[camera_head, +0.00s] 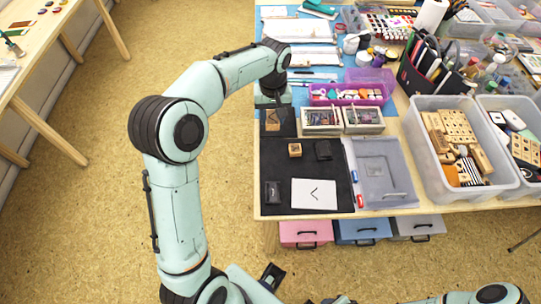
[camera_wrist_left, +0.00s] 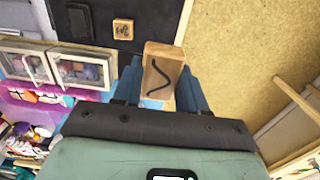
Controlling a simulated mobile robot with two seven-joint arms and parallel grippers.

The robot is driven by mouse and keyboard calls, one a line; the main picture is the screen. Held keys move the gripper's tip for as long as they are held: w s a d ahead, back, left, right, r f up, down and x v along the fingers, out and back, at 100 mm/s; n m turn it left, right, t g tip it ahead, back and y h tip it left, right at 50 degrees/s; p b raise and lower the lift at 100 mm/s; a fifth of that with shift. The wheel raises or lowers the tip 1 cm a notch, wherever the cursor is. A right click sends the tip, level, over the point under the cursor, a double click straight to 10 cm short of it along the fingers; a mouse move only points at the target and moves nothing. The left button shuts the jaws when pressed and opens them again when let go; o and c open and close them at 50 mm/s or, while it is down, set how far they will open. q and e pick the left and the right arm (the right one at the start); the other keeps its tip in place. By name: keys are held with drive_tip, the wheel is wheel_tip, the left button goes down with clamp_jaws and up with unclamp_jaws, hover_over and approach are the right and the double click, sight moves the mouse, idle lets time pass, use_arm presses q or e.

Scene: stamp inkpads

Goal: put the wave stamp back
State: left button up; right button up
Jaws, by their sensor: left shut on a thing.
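My left gripper shows in the wrist view (camera_wrist_left: 160,85), its two blue fingers shut on a wooden block stamp (camera_wrist_left: 158,73) with a black wavy line on its face. In the head view this stamp (camera_head: 272,119) shows just below the end of my left arm, near the table's left edge, over a small dark patch. The fingers are mostly hidden there. I cannot tell whether the stamp touches the surface below. A second small wooden stamp (camera_head: 295,150) stands on the black mat (camera_head: 300,172); it also shows in the wrist view (camera_wrist_left: 123,29).
Black inkpads (camera_head: 323,150) and (camera_head: 272,194) lie on the mat with a white card (camera_head: 314,194) bearing a dark angled mark. Two lidded boxes (camera_head: 322,121) stand behind, with a purple tray (camera_head: 345,93) beyond. A clear bin (camera_head: 465,150) of wooden blocks stands right.

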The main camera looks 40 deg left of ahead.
use_arm(q)
drive_tip(key=shift+a+r, duration=0.2)
drive_tip(key=b, duration=0.1)
hover_over(272, 157)
wheel_tip(272, 157, down, 15)
drive_tip(key=shift+r, duration=0.2)
drive_tip(key=shift+a+f, duration=0.1)
drive_tip(key=shift+f, duration=2.55)
use_arm(e)
drive_tip(key=shift+s+a+f, duration=0.2)
drive_tip(key=shift+s+f, duration=0.6)
drive_tip(key=shift+f, duration=0.1)
use_arm(q)
drive_tip(key=shift+f+b, duration=0.1)
drive_tip(key=shift+b, duration=0.2)
drive_tip(key=o, duration=0.9)
use_arm(e)
drive_tip(key=shift+s+f, duration=0.1)
